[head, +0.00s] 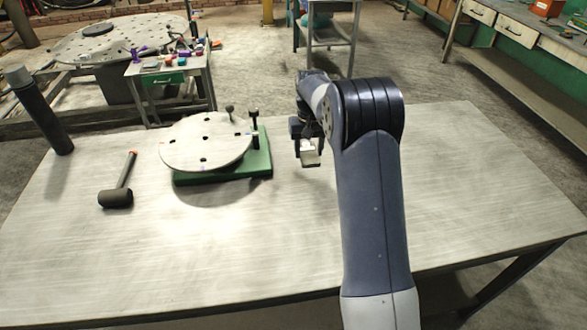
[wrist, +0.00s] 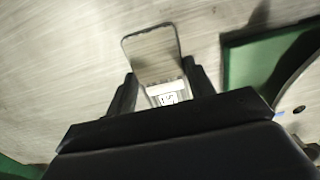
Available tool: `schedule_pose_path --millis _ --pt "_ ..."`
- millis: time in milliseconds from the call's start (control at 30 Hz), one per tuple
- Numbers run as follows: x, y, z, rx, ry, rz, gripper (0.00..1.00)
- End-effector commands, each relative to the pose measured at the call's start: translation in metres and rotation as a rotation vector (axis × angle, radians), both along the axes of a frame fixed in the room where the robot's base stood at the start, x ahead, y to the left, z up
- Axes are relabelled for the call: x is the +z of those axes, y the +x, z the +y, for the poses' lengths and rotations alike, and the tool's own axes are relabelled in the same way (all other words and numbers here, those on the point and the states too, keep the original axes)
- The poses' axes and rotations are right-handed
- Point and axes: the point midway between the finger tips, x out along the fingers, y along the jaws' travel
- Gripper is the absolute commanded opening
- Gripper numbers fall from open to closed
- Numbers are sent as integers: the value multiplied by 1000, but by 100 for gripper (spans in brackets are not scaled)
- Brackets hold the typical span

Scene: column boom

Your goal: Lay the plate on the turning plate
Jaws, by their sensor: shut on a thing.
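My gripper (head: 308,148) hangs over the table to the right of the turning plate. It is shut on the plate, a small flat metal piece (head: 312,159) below the fingers. In the wrist view the plate (wrist: 150,55) sticks out beyond the fingers (wrist: 160,92), with a white printed label near them. The turning plate (head: 190,150) is a round pale disc with several dark holes, raised on a green base (head: 225,173). The held plate is apart from it. In the wrist view the disc's edge and base (wrist: 250,65) show at the right.
Dark upright pins (head: 255,125) stand at the base's right back corner, and a small knob (head: 230,110) rises from the disc. A black mallet (head: 116,197) lies left of the disc. A dark post (head: 42,115) stands at the table's left. The table's right side is clear.

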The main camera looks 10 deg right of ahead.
Motion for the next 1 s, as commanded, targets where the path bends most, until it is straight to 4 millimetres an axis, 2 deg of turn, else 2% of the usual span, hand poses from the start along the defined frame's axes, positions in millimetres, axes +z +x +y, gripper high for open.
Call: schedule_pose_path --millis 200,467,700,1000 --pt "-37 0 0 0 0 2 6" --pt "-59 0 0 0 0 1 6" --pt "-88 0 0 0 0 0 6" --pt "-91 0 0 0 0 -2 6"
